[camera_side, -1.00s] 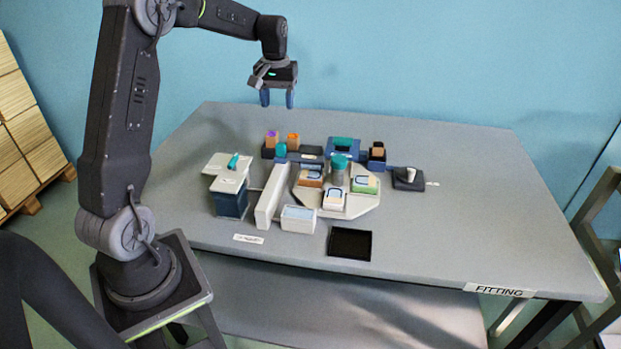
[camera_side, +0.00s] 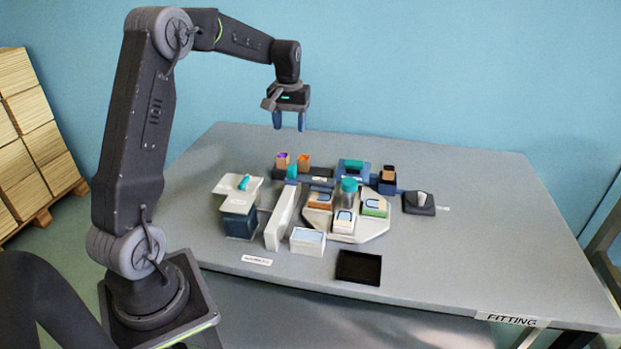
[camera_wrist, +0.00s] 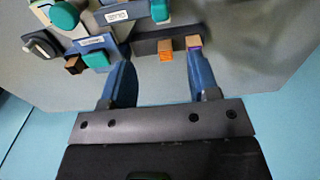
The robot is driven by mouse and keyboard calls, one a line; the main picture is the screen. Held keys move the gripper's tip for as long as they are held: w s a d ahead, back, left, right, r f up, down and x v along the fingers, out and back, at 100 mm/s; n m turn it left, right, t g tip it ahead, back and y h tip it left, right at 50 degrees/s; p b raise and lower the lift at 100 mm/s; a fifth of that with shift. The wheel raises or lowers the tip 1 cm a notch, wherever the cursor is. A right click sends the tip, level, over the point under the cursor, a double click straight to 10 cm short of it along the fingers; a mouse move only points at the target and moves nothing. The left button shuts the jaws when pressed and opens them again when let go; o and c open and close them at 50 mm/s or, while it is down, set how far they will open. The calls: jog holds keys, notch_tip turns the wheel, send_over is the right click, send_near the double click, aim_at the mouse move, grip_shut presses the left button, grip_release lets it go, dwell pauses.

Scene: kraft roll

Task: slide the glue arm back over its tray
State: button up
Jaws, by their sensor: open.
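My gripper (camera_side: 289,120) hangs above the far left part of the grey table, fingers down, open and empty. Its two blue fingers also show in the wrist view (camera_wrist: 160,62), apart, with nothing between them. I cannot tell for sure which part is the glue arm. One candidate is a pale plate with a teal handle (camera_side: 244,182), at the rear of a dark blue box with a pale top (camera_side: 239,222) at the left. A pale box with a light blue top (camera_side: 307,241) stands nearer the front. The small labels are unreadable in the side view.
A long white bar (camera_side: 282,217) stands beside a pale platform (camera_side: 372,227) carrying several small blocks and a teal-topped cylinder (camera_side: 349,190). A black tray (camera_side: 358,268) lies in front. The table's right side is clear.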

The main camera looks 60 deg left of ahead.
aim_at(291, 166)
dwell(0.4)
notch_tip(291, 166, down, 14)
jog(key=shift+r, duration=0.1)
dwell(0.5)
grip_shut()
dwell(0.4)
